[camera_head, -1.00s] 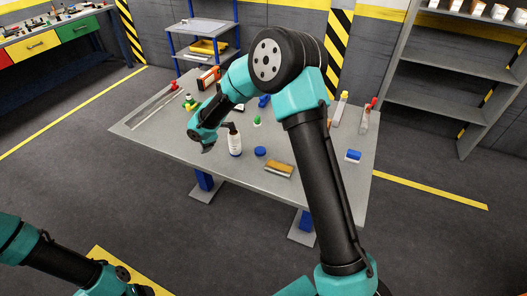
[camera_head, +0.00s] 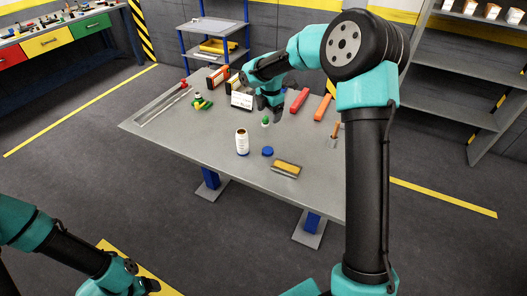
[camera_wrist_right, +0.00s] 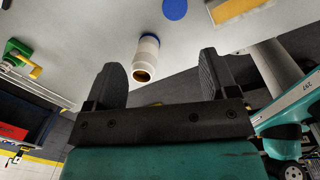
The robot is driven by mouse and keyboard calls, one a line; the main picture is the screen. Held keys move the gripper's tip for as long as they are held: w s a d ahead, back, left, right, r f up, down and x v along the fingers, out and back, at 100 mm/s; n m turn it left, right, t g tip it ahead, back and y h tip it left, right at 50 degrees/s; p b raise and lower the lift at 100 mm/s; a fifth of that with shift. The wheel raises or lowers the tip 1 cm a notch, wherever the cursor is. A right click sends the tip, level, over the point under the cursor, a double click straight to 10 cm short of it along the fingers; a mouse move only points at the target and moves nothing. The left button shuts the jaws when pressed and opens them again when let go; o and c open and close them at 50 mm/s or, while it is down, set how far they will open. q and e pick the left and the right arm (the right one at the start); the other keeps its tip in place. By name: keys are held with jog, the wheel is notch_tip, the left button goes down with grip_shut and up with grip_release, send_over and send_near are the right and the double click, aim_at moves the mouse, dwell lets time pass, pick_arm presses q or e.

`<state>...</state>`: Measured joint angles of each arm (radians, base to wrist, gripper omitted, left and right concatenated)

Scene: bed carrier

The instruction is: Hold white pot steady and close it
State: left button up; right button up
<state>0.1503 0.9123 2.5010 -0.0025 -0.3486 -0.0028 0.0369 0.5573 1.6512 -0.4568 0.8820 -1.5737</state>
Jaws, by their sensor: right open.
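The white pot (camera_head: 242,144) stands upright on the grey table, its top uncovered and brownish inside. A round blue lid (camera_head: 267,151) lies on the table just right of it. My right gripper (camera_head: 271,112) is open and empty, above the table behind and to the right of the pot, not touching it. In the right wrist view the pot (camera_wrist_right: 147,56) appears beyond the open fingers, and the lid (camera_wrist_right: 175,9) is at the top edge.
A yellow-topped brush (camera_head: 286,168) lies near the table's front edge. A green-capped item (camera_head: 265,122) stands behind the lid. Red and orange tools (camera_head: 299,100) lie at the right, and a green-and-yellow item (camera_head: 203,102) at the left. The front-left tabletop is clear.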

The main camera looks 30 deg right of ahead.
jog(key=shift+s+a+f+g, duration=0.15)
jog(key=shift+s+a+g, duration=0.35)
jog(key=shift+s, duration=0.15)
send_over(268, 150)
notch_tip(268, 150, down, 12)
jog(key=shift+a+f, duration=0.1)
dwell(0.4)
jog(key=shift+f, duration=2.6)
